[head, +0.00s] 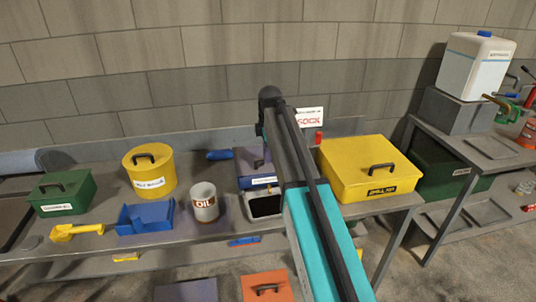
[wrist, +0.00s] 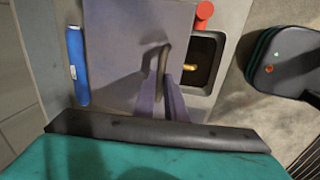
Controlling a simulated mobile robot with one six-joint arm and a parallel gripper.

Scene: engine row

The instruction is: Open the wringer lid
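The wringer appears to be the purple-blue box (head: 250,164) with a white label, mid-bench in the head view. My arm covers its right part. In the wrist view its flat lid (wrist: 122,55) fills the middle, with a dark handle (wrist: 162,66) near its right edge. The lid looks down; its hinge is not clear. My gripper (wrist: 166,92) has its two purple fingers close together, one on each side of the handle's near end, and looks shut on it. In the head view my fingertips are hidden behind the arm.
A tray with a dark inside (wrist: 203,62) adjoins the lid, beside a red cylinder (wrist: 205,12). A blue roll (wrist: 78,66) lies on the other side. An oil tin (head: 204,203), a yellow round bucket (head: 149,173) and a yellow case (head: 366,168) stand nearby.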

